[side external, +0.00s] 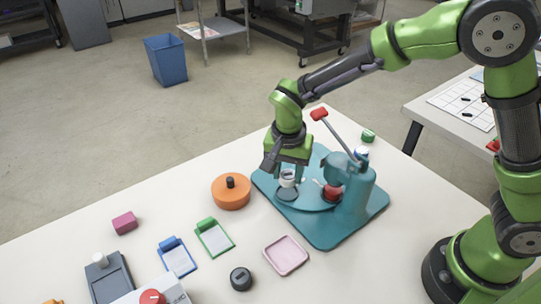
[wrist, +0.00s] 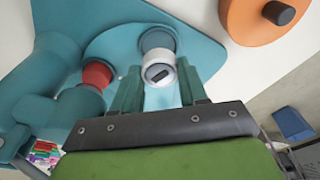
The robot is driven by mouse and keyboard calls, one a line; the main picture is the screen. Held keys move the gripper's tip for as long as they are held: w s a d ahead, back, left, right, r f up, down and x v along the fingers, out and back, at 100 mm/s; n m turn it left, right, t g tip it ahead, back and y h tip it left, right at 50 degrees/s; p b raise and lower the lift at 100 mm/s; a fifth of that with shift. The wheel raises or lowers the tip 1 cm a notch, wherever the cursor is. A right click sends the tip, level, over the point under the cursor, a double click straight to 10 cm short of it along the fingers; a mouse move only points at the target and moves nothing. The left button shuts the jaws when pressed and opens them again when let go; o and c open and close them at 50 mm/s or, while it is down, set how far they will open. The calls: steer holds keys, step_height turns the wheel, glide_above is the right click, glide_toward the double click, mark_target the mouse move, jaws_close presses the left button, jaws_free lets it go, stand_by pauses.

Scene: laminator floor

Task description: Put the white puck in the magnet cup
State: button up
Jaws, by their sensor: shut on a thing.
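The white puck (side external: 287,178) is between the fingers of my gripper (side external: 288,172), which is shut on it. In the wrist view the puck (wrist: 149,58) shows a dark slot-like mark on its face, between the fingertips (wrist: 158,68). A grey-blue cup (side external: 287,195) is on the teal press's round plate, just below the puck; it also shows beyond the puck in the wrist view (wrist: 157,38). I cannot tell whether they touch. A red cup (side external: 332,193) is on the same plate, under the press head, and left in the wrist view (wrist: 97,74). No label shows which is the magnet cup.
The teal press (side external: 352,205) has a raised lever with a red knob (side external: 319,114) close beside my arm. An orange round container (side external: 231,192) stands left of the press. Clipboards, a pink tray (side external: 286,255) and a dark knob-like piece (side external: 241,278) lie nearer the camera.

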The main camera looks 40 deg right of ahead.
mark_target(288, 176)
steer(key=shift+f, duration=1.85)
steer(key=shift+f, duration=0.15)
steer(key=o, duration=1)
steer(key=shift+o, duration=0.2)
